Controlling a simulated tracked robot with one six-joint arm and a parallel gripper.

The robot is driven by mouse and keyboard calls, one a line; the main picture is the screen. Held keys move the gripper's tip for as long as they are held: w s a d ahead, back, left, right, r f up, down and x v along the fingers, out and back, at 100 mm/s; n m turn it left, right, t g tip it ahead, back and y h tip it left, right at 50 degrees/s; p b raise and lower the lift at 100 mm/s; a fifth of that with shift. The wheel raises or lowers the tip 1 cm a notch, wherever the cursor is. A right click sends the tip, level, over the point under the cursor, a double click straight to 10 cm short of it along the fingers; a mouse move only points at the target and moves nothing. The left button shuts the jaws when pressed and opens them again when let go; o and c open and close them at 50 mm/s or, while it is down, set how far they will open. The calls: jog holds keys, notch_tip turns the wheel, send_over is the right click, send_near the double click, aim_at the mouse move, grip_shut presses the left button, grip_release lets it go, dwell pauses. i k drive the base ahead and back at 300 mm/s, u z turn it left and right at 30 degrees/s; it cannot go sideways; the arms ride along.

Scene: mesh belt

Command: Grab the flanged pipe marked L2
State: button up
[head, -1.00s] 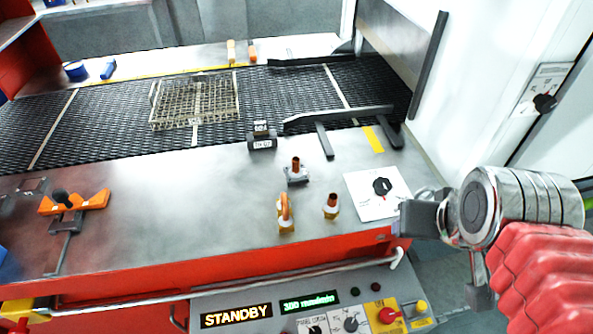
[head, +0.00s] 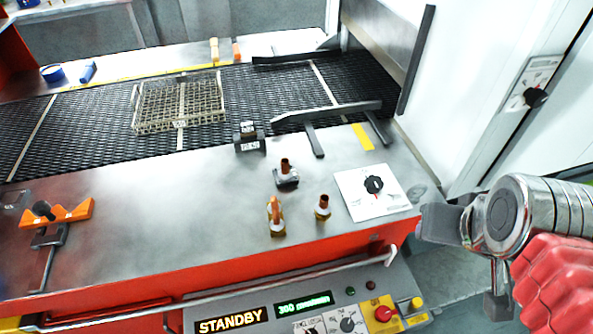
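Three small copper-coloured pipe pieces stand on the front steel ledge of the belt machine. One is an upright pipe on a grey base (head: 286,174), one is a bent pipe (head: 275,215) in front of it, and one is a short upright pipe (head: 322,207) to the right. No L2 marking is legible on any of them, so I cannot tell which is the marked one. My gripper (head: 445,225) is right of the pipes, beyond the ledge's right end and apart from them. It is seen edge-on, and its fingers cannot be made out.
A wire basket (head: 180,105) sits on the black mesh belt (head: 95,120). A small labelled block (head: 249,138) is behind the pipes. A dial plate (head: 373,192) lies between the pipes and my gripper. An orange clamp-like fixture (head: 45,214) is at left. The control panel (head: 300,308) reads STANDBY.

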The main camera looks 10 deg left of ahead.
aim_at(287, 175)
jog(key=z, duration=0.05)
jog(key=k, duration=1.3)
jog(key=u, duration=1.45)
jog(key=i, duration=1)
jog(key=u, duration=0.05)
